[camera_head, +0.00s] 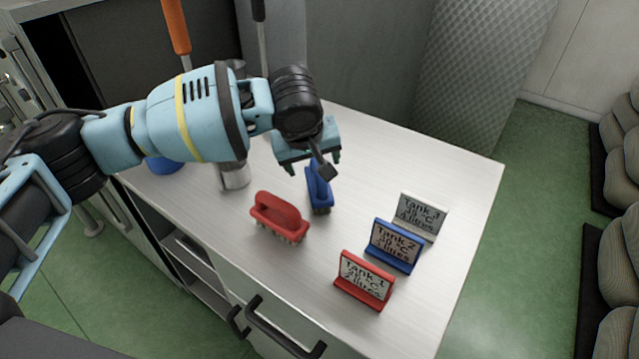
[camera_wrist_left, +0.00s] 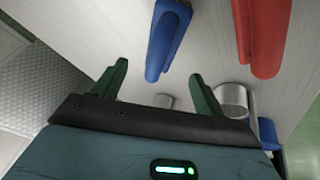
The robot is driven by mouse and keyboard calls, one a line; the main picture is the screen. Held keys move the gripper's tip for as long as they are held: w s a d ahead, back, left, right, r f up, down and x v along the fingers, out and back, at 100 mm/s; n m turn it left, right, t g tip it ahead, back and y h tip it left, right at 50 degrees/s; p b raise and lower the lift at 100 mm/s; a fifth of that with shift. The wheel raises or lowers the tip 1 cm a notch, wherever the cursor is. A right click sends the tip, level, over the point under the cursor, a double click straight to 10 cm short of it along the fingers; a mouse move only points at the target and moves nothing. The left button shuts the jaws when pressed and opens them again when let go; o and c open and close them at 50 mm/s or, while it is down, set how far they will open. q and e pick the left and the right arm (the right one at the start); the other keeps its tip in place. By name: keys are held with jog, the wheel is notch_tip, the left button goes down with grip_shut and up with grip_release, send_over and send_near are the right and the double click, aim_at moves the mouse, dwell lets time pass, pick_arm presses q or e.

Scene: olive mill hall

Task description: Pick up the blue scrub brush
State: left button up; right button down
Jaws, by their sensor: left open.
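The blue scrub brush (camera_head: 319,190) stands on the white worktop, right of the red scrub brush (camera_head: 280,217). My left gripper (camera_head: 309,161) is open just above and behind the blue brush and hides its far end in the head view. In the left wrist view, the blue brush (camera_wrist_left: 166,40) lies ahead of my open left gripper (camera_wrist_left: 159,70), its near end showing between the two fingertips. No contact shows. The red brush (camera_wrist_left: 264,38) is to the right there. My right gripper is not in view.
Three tank signs, red (camera_head: 364,281), blue (camera_head: 392,246) and white (camera_head: 421,216), stand at the right of the worktop (camera_head: 465,180). A metal cup (camera_head: 235,177) and a blue object (camera_head: 164,165) are on the left, partly behind my arm.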

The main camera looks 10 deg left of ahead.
pick_arm(q)
jog(key=shift+b+x, duration=0.4)
jog(key=shift+x, duration=2.95)
jog(key=shift+s, duration=0.1)
jog(key=c, duration=1.2)
notch_tip(320, 180, up, 10)
jog(key=shift+r+p, duration=0.1)
jog(key=shift+p, duration=0.3)
jog(key=o, duration=0.5)
jog(key=c, duration=0.4)
jog(key=shift+s, duration=0.1)
